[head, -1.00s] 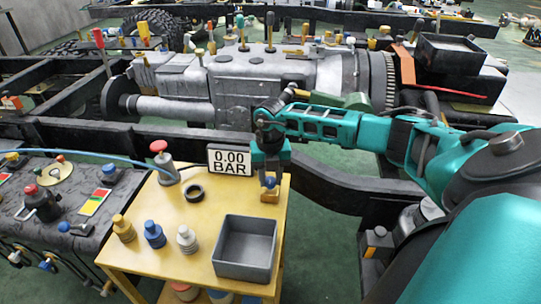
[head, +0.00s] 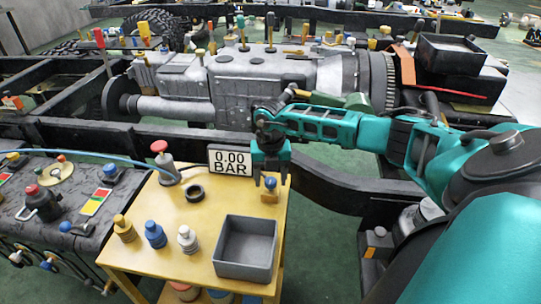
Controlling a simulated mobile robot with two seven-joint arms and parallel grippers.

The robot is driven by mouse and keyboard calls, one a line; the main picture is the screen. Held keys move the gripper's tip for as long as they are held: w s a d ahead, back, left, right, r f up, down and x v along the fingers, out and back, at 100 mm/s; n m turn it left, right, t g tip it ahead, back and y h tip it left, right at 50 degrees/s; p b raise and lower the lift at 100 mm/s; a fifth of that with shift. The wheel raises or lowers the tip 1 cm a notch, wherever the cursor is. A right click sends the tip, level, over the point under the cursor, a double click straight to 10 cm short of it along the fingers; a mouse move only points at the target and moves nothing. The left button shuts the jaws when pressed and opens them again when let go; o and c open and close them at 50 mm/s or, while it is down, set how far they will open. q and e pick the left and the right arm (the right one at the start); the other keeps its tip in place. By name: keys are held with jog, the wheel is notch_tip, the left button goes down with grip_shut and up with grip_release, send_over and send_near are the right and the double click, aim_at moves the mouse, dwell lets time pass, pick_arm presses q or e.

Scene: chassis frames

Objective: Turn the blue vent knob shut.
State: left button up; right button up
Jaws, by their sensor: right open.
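A small blue knob (head: 270,182) sits on a yellow-orange block (head: 269,197) at the back right corner of the yellow cart top. I take it for the vent knob; its turn angle is too small to read. My left gripper is not in view.
The yellow cart (head: 207,207) carries an empty grey bin (head: 245,248), a black ring (head: 195,193), a red-topped post (head: 164,163) and several capped fittings. A dark chassis rail (head: 330,180) runs close behind the gripper. A grey bench (head: 85,205) stands at left.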

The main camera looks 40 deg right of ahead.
aim_at(270, 181)
notch_tip(270, 181, up, 13)
jog(key=p, duration=0.1)
dwell(0.5)
dwell(0.4)
